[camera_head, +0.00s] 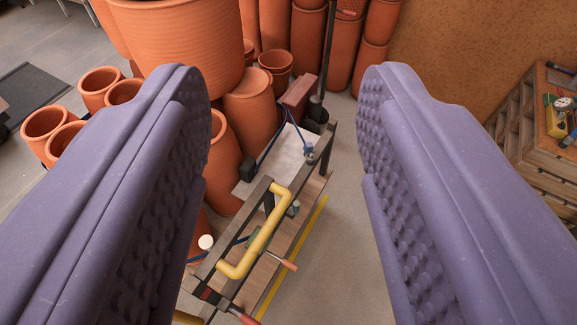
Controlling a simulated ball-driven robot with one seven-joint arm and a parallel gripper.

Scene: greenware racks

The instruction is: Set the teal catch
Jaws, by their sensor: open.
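My gripper (282,95) is open, its two purple padded fingers wide apart on the left and right with nothing between the pads. Beyond and below them stands a wheeled-looking cart or bench (295,235) with a dark metal frame and a wooden top. A small teal-grey piece (293,208) sits on its right side, beside a yellow bent handle (262,235). Another small greenish-teal bit (254,239) shows through the handle. Both are too small to tell which is the catch or how it is set. My gripper touches none of these.
Terracotta pots (250,105) crowd the left and back of the cart. Red-handled levers (283,262) stick out at its front right. A wooden rack with tools (557,110) stands far right. Grey floor (335,215) is clear right of the cart, past a yellow floor line.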

